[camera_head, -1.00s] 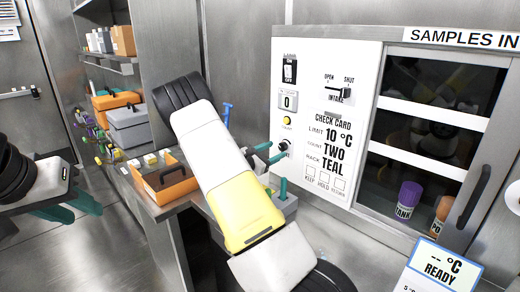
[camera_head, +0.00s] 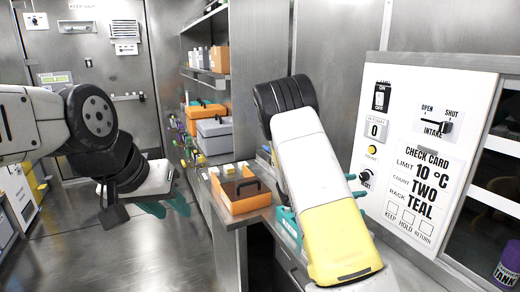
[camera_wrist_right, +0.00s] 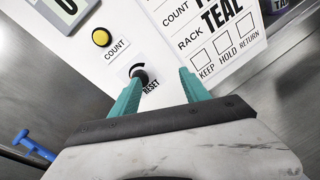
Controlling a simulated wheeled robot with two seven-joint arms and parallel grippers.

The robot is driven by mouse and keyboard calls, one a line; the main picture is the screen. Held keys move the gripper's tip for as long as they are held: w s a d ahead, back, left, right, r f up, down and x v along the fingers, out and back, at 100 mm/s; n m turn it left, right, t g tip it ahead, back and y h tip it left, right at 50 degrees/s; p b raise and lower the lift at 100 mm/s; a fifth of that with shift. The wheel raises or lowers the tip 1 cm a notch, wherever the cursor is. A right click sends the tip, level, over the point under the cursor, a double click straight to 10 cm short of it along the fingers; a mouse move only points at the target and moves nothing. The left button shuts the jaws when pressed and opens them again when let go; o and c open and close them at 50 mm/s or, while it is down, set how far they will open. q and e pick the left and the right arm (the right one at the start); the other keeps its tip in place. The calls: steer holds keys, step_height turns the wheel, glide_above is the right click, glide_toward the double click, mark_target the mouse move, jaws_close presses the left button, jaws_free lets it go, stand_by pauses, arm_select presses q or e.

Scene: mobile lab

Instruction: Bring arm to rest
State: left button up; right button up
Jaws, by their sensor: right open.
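My right arm (camera_head: 325,180) crosses the middle of the head view, in front of the white control panel (camera_head: 425,150). Its hand is mostly hidden behind the arm. In the right wrist view my right gripper (camera_wrist_right: 158,85) is open and empty, its teal fingers apart.
An orange tray (camera_head: 242,204) stands on the counter left of my right arm, with a grey case (camera_head: 214,135) behind it. A purple-capped bottle (camera_head: 510,262) is at the right edge. The floor (camera_head: 110,245) at left is clear. A blue object (camera_wrist_right: 33,146) is low in the wrist view.

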steer(key=s+a+r+m+g+y, duration=0.2)
steer(key=s+m+y, duration=0.25)
steer(key=s, duration=0.35)
steer(key=s+a+r+m+g+y, duration=0.1)
steer(key=s+a+m+g+y, duration=0.1)
steer(key=s+m+y, duration=0.4)
steer(key=s+a+r+m+t+y, duration=0.2)
steer(key=s+a+r+t+y, duration=0.1)
steer(key=s+a+r, duration=0.2)
steer(key=s+a+r+m+t+y, duration=0.2)
steer(key=s+a+r, duration=0.4)
steer(key=s+a, duration=0.4)
steer(key=a+m+y, duration=0.1)
steer(key=a+y, duration=0.1)
steer(key=shift+a+t, duration=0.4)
steer(key=shift+s+a+r+y, duration=0.1)
steer(key=shift+a+r+y, duration=0.15)
steer(key=shift+y, duration=0.1)
steer(key=shift+c, duration=0.4)
